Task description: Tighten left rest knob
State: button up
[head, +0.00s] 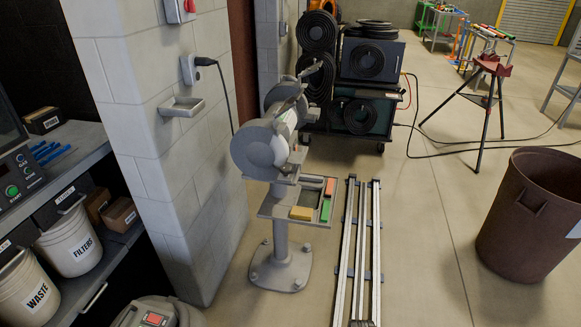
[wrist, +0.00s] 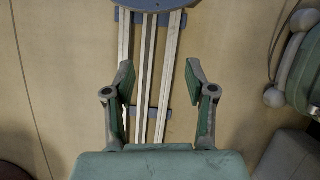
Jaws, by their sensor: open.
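A grey bench grinder (head: 262,148) stands on a pedestal (head: 281,235) left of the middle in the head view. Its near wheel housing faces me, and a small tool rest (head: 286,179) sticks out low on its right side. The rest knob is too small to make out. My gripper (wrist: 159,70) shows only in the wrist view. Its two fingers are spread wide with nothing between them, above the floor rails (wrist: 150,60). It is apart from the grinder, and no knob can be identified in the wrist view.
A tray (head: 268,208) with coloured blocks juts out below the grinder. A block wall (head: 180,145) stands close on its left. A brown bin (head: 530,220) stands at right. Open floor lies between bin and rails. A rounded grey-green object (wrist: 303,70) is at the wrist view's right edge.

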jog(key=w+a+r+t+b, duration=0.1)
jog(key=w+r, duration=0.1)
jog(key=w, duration=0.3)
jog(key=w+r+t+y+b, duration=0.1)
jog(key=w+r+t, duration=0.1)
jog(key=w, duration=0.4)
jog(key=w+a+r+t+b, duration=0.1)
jog(key=w+r, duration=0.2)
jog(key=w, duration=0.2)
jog(key=n+t+y+b, duration=0.6)
jog(key=n+t+y, duration=0.25)
jog(key=t, duration=0.25)
send_near(288, 169)
jog(key=shift+h, duration=0.25)
jog(key=p+x, duration=0.1)
jog(key=x, duration=0.8)
jog(key=shift+w+a+r, duration=0.1)
jog(key=shift+a, duration=0.15)
jog(key=c, duration=0.9)
